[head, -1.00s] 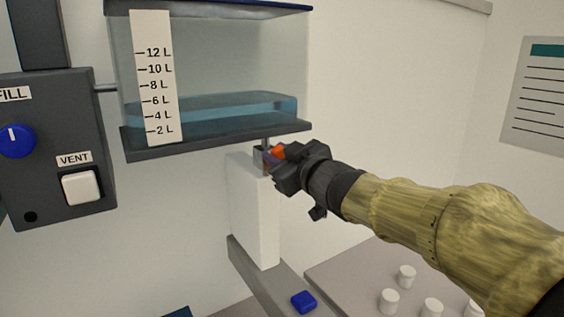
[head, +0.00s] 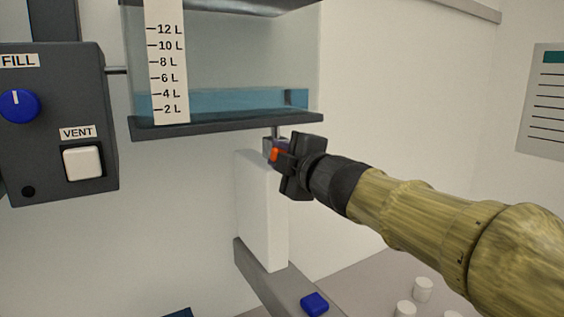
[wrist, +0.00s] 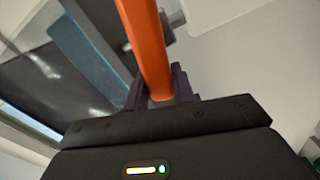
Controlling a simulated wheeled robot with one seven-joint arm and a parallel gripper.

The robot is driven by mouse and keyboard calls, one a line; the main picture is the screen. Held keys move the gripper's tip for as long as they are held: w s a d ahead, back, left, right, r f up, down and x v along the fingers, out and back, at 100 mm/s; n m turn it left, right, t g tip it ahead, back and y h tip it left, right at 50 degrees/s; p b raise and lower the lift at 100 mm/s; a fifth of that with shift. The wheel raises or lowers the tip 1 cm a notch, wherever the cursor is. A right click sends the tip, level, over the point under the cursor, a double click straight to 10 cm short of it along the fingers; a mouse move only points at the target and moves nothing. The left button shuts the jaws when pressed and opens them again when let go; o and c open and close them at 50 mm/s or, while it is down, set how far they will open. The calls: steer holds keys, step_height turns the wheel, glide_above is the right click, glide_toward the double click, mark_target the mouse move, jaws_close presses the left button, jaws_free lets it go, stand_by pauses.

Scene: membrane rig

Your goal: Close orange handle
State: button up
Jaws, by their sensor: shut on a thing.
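The orange handle (head: 275,155) is on the valve just under the water tank (head: 225,120). In the head view only a small part of it shows beside my gripper (head: 279,153), which hides the rest. In the wrist view the orange handle (wrist: 146,45) is a long bar that runs down between the two dark fingers of my gripper (wrist: 160,90). My gripper is shut on the handle. The tank holds blue water between the 2 L and 4 L marks on its scale (head: 168,70).
A white block (head: 260,215) stands below the valve on a grey ledge with a blue piece (head: 314,303). At the left is a dark panel (head: 60,120) with a blue FILL knob (head: 19,105) and a white VENT button (head: 83,162). Several white caps (head: 423,289) stand lower right.

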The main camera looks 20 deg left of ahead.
steer(key=shift+f+n+b, duration=0.3)
steer(key=shift+n+b, duration=0.05)
steer(key=shift+n, duration=0.35)
steer(key=shift+f+n+b, duration=0.25)
steer(key=shift+n+b, duration=0.1)
steer(key=shift+n, duration=0.35)
steer(key=o, duration=1)
steer(key=shift+s+d, duration=0.1)
steer(key=p+v, duration=0.7)
steer(key=v, duration=1)
steer(key=shift+s, duration=0.1)
